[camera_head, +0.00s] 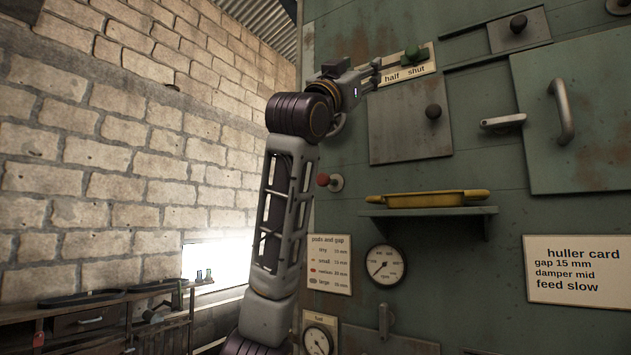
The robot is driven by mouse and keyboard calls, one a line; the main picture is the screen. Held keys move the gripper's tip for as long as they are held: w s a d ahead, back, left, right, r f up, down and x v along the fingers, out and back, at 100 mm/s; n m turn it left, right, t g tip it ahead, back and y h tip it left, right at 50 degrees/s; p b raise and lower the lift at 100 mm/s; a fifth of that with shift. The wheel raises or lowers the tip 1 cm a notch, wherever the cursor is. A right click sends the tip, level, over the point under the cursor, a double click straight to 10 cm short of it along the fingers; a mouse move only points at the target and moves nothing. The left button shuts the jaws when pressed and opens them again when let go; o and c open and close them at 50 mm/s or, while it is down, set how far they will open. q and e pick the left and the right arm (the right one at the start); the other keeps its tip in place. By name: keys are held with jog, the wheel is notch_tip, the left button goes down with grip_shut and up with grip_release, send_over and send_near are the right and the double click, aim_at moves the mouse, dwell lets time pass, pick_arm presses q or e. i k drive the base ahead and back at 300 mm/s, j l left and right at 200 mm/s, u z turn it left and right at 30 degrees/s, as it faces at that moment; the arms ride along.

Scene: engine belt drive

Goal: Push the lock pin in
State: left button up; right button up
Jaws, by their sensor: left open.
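My left arm rises from the bottom and its gripper (374,73) is up at the panel beside a sign reading "half shut" (405,73). Its jaws are open. A green knob (412,54) is just right of the fingertips; I cannot tell if they touch it. A red knob (323,180) on a round pale base stands out from the panel, right of my forearm and well below the gripper. No part is labelled as the lock pin, so I cannot tell which one it is. My right gripper is out of view.
A sliding plate with a black knob (433,111) is below the sign. A yellow tray (424,198) rests on a shelf (428,211) that juts out. A door handle (562,111) and latch (502,121) are at right. A gauge (385,264) is below the shelf.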

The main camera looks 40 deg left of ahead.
aim_at(322, 179)
jog(key=u, duration=1.2)
